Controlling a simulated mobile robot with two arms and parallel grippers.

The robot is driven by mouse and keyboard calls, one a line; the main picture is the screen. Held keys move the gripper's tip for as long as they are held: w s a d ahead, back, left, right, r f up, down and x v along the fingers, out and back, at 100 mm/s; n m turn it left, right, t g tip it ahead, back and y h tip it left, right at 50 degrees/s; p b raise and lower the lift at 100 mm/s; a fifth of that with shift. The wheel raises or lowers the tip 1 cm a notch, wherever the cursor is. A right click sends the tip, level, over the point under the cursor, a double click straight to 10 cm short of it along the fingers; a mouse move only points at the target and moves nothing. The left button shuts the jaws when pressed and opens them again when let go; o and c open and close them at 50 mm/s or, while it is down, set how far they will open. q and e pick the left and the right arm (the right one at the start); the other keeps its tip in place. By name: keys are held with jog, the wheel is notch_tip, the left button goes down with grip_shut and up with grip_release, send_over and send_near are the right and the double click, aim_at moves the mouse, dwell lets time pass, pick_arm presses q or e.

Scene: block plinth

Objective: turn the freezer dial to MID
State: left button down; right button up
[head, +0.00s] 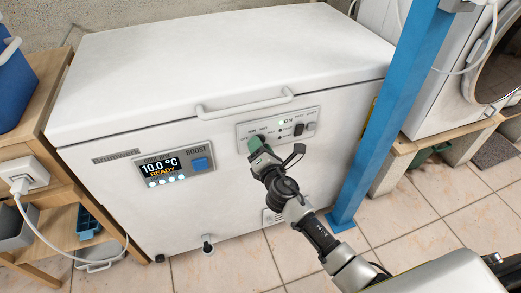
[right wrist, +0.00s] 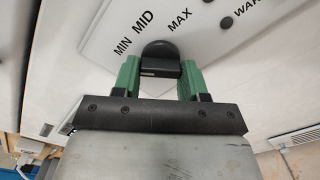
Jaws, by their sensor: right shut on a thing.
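The white chest freezer (head: 170,110) stands closed, with a control panel (head: 275,128) on its front. My right gripper (head: 257,152) is at the left part of that panel. In the right wrist view the black freezer dial (right wrist: 160,52) sits between the green fingers of my right gripper (right wrist: 160,75), which are shut on it. The labels MIN, MID and MAX are printed around the dial, with MID just above it to the left. I cannot make out a pointer mark on the dial. In the head view the gripper mostly hides the dial. My left gripper is not in view.
A display (head: 162,169) reads 10.0 °C READY, beside a blue BOOST button (head: 201,163). The lid handle (head: 243,104) juts out above the panel. A blue post (head: 385,110) stands close right of my arm. A wooden shelf (head: 45,110) is at left.

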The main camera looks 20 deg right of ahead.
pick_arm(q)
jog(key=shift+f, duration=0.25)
pick_arm(e)
jog(key=shift+r+m, duration=0.15)
jog(key=shift+m, duration=2.85)
jog(key=shift+r+m, duration=0.1)
jog(key=shift+m, duration=2.9)
jog(key=o, duration=0.9)
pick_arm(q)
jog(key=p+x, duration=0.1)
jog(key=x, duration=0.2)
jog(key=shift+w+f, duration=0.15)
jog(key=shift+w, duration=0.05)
pick_arm(e)
jog(key=s, duration=1.1)
jog(key=shift+d, duration=0.15)
